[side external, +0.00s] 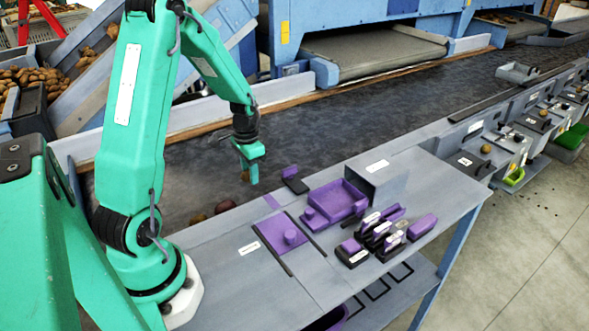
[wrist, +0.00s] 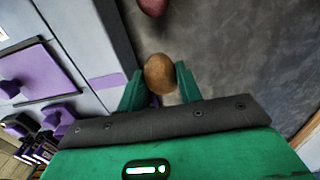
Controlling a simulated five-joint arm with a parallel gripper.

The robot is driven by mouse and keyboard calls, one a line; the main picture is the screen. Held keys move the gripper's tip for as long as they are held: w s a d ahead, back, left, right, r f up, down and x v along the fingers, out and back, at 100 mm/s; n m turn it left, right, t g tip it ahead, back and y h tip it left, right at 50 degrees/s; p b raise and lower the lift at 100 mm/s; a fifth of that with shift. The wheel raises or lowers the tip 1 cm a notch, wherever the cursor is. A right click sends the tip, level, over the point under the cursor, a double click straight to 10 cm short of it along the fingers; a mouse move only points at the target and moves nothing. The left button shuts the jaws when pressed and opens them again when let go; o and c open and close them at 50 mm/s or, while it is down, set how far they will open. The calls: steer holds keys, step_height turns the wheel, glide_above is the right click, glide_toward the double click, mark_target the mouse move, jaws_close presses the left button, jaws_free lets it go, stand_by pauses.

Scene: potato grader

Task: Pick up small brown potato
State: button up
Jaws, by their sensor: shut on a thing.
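The small brown potato (wrist: 160,72) is between the two green fingers of my gripper (wrist: 160,82) in the wrist view, with a finger against each side. My gripper (side external: 250,175) is shut on it. In the side external view my gripper is over the near edge of the dark belt, pointing down, and only a little of the potato (side external: 245,176) shows beside the fingers. Whether the potato is clear of the belt is hard to tell.
A reddish potato (side external: 225,206) and a darker one (side external: 197,219) lie on the dark belt (side external: 330,125). The grey bench (side external: 330,240) holds a purple tray (side external: 335,201), a purple plate with a knob (side external: 284,236) and several purple-and-black blocks. A grey box (side external: 378,176) stands behind them.

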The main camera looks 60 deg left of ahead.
steer(key=shift+r, duration=0.3)
stand_by(0.5)
step_height(320, 180, up, 11)
steer(key=w+d+m, duration=0.2)
steer(key=w+d, duration=0.5)
steer(key=d, duration=0.3)
steer(key=w+d+m, duration=0.1)
steer(key=w+d, duration=0.7)
steer(key=d, duration=0.2)
steer(key=shift+s+d+f, duration=0.1)
steer(key=shift+s+f, duration=0.05)
steer(key=shift+f, duration=2.3)
steer(key=shift+f, duration=0.15)
steer(key=shift+f, duration=2.85)
